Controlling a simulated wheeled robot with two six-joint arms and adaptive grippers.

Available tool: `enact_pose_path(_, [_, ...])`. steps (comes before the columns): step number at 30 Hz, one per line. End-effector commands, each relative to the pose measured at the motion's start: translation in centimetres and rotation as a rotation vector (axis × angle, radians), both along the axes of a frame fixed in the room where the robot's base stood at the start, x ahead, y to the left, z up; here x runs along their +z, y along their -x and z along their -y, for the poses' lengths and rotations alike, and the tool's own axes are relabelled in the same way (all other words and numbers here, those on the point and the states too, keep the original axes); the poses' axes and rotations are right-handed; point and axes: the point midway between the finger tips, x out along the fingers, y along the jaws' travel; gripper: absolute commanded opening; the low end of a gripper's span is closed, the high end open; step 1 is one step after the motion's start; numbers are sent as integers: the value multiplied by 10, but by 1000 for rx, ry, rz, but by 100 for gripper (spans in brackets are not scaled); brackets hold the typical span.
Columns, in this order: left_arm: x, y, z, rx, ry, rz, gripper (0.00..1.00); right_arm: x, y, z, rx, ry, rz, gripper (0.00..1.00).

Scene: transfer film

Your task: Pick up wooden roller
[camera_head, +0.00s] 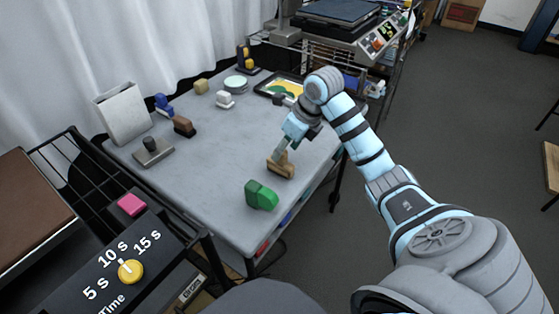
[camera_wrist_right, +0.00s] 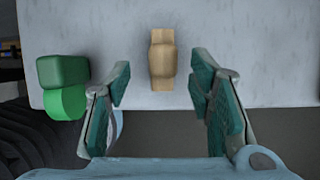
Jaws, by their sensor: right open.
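The wooden roller (camera_head: 287,170) is a small tan piece on the grey table, near its right edge. In the right wrist view the roller (camera_wrist_right: 161,62) lies lengthwise up the picture, with a wider middle. My right gripper (camera_head: 279,152) is just above it in the head view, and partly hides it. In the wrist view my right gripper (camera_wrist_right: 160,88) is open and empty. The roller lies ahead of the gap between its fingers, roughly centred, and neither finger is seen touching it. My left gripper is not in view.
A green roller-like object (camera_head: 261,195) lies on the table (camera_head: 215,170) near the wooden roller; it also shows in the wrist view (camera_wrist_right: 63,84). A grey tool (camera_head: 152,152), a brown block (camera_head: 184,126) and several small items stand farther left and back.

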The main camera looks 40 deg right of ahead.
Motion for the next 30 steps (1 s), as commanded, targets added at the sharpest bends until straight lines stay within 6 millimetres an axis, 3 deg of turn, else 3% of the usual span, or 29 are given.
enact_pose_path(9, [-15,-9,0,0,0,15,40,-51,-17,-2,3,-2,-1,48])
enact_pose_path(16, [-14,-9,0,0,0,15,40,-52,-19,-3,4,1,0,47])
enact_pose_path(25, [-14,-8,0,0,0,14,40,-51,-18,-3,3,0,0,0])
enact_pose_path(30, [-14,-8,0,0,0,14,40,-51,-18,-2,3,0,1,0])
